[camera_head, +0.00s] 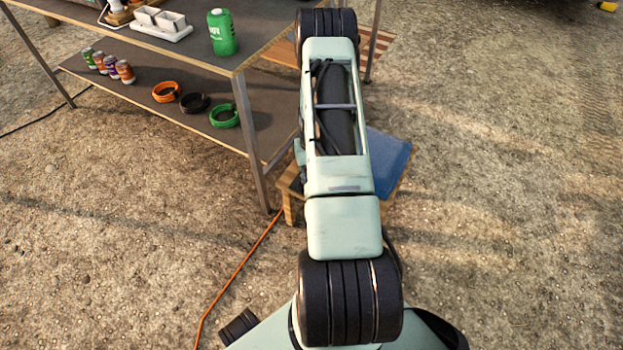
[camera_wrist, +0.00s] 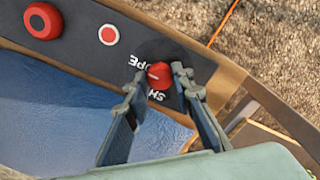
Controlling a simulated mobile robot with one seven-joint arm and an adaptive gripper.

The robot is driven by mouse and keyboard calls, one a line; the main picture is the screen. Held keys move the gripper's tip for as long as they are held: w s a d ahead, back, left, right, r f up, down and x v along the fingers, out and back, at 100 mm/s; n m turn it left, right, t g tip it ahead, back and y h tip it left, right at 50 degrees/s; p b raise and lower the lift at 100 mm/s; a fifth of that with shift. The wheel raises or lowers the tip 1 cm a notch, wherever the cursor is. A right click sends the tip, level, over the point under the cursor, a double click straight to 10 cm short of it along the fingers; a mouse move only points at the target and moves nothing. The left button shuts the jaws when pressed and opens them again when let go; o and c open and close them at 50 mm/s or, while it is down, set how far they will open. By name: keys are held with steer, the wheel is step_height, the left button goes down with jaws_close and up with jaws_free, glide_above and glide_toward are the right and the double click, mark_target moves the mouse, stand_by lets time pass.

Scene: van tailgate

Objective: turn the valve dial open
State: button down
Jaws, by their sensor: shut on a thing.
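The valve dial (camera_wrist: 160,75) is a small red knob on a dark plate in the wrist view. White letters beside it read "OPE" and "SH", with the rest of the words hidden. A pale line shows on the dial's face. My gripper (camera_wrist: 160,77) has one finger on each side of the dial and is shut on it. The head view does not show the dial or the fingers, as my arm covers that area.
A larger red knob (camera_wrist: 43,20) and a red-and-white disc (camera_wrist: 108,35) lie along the same dark strip. A blue surface (camera_wrist: 60,110) adjoins it. In the head view, a shelved table (camera_head: 200,60) holds a green bottle (camera_head: 222,32), cans and coils. An orange cable (camera_head: 240,270) crosses the ground.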

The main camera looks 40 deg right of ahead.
steer(key=c, duration=1.7)
jaws_free()
steer(key=shift+o, duration=0.2)
step_height(320, 180, up, 12)
